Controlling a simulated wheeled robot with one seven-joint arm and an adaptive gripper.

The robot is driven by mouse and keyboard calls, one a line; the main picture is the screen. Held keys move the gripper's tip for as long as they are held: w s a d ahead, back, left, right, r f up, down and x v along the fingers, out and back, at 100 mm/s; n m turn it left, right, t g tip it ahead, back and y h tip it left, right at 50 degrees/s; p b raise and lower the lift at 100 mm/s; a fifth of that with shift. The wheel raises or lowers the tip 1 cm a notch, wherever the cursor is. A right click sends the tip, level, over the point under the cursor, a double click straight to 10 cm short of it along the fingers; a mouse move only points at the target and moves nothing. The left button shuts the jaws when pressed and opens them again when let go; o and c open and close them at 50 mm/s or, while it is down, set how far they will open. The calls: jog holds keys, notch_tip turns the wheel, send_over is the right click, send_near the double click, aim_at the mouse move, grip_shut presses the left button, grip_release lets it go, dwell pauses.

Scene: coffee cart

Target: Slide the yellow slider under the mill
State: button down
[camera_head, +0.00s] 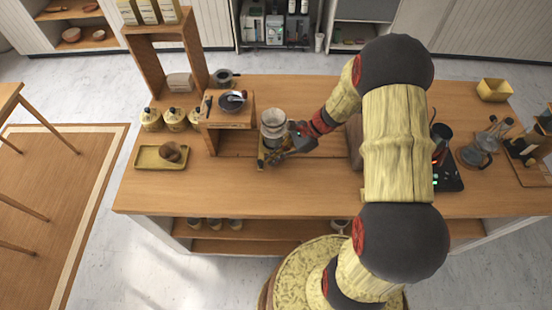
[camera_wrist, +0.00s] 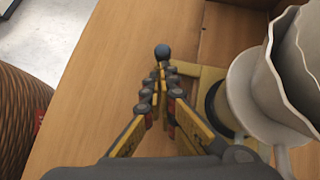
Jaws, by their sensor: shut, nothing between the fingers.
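The yellow slider (camera_head: 261,159) is on the counter in the head view, just right of a wooden stand. It carries a pale ribbed dripper (camera_head: 273,118). The wrist view shows the slider's yellow plate (camera_wrist: 211,76) and the dripper (camera_wrist: 270,85) on the right. The mill (camera_head: 232,101) appears to be the dark, round device on the stand.
The wooden stand (camera_head: 213,141) has an open space beneath its top. Lidded jars (camera_head: 174,120) and a yellow tray (camera_head: 147,163) are to its left. A wooden block (camera_head: 355,145) stands to the right. The counter's front (camera_head: 250,195) is clear.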

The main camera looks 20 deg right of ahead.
jog(key=w+a, duration=0.1)
jog(key=a, duration=0.2)
jog(key=w+a, duration=0.1)
jog(key=a, duration=0.2)
jog(key=w+a, duration=0.1)
jog(key=a, duration=0.1)
jog(key=shift+w+a, duration=0.3)
jog(key=shift+a, duration=0.1)
jog(key=shift+d, duration=0.1)
